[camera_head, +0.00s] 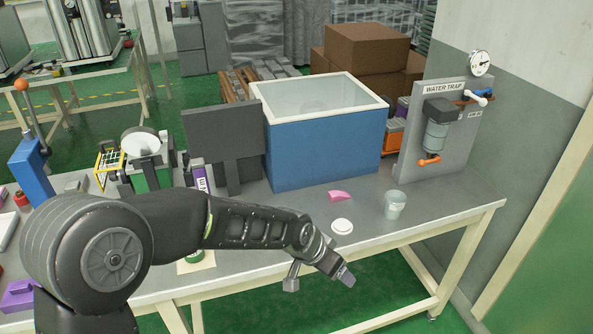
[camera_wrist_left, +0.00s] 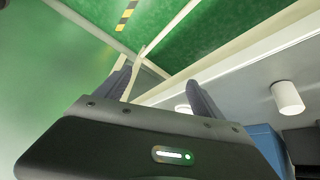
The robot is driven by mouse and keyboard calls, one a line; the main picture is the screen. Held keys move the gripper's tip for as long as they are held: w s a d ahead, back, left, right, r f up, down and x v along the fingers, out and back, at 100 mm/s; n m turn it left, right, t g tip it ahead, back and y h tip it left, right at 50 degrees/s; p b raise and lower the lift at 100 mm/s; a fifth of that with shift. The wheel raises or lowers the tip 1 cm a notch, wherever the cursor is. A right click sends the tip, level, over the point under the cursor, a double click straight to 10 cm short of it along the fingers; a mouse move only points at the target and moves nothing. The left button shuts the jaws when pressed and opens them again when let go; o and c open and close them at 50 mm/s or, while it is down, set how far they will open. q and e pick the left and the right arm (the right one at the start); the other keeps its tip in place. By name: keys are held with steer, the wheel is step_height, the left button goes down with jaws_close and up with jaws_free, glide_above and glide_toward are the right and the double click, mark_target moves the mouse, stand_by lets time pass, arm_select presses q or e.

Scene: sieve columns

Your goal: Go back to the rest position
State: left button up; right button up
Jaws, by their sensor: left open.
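My left arm comes in from the left across the front of the workbench (camera_head: 446,207). Its gripper (camera_head: 345,276) is at the bench's front edge, in front of the white lid, with green floor seen behind and below it. In the left wrist view the two dark fingers of this gripper (camera_wrist_left: 160,92) stand apart, with nothing held between them; floor and bench frame show beyond. My right gripper is in neither view.
On the bench are a white round lid (camera_head: 342,226), a pink piece (camera_head: 339,196), a pale cup (camera_head: 394,205), a big blue tank (camera_head: 325,150) and a water trap panel (camera_head: 411,150). A dark flat panel (camera_head: 222,130) stands left of the tank. Floor in front is clear.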

arm_select(q)
steer(key=s+a+f+n, duration=0.3)
steer(key=s+a+f, duration=0.15)
steer(key=f, duration=0.45)
steer(key=s+a+f+n, duration=0.4)
steer(key=s+f, duration=0.1)
steer(key=f, duration=0.4)
steer(key=s+a+f+n+g, duration=0.1)
steer(key=s+a+f, duration=0.2)
steer(key=s, duration=0.4)
steer(key=s+a+f+n+g, duration=0.2)
steer(key=s+a+f, duration=0.2)
steer(key=s, duration=0.3)
steer(key=shift+s+n, duration=0.15)
steer(key=shift+n, duration=0.15)
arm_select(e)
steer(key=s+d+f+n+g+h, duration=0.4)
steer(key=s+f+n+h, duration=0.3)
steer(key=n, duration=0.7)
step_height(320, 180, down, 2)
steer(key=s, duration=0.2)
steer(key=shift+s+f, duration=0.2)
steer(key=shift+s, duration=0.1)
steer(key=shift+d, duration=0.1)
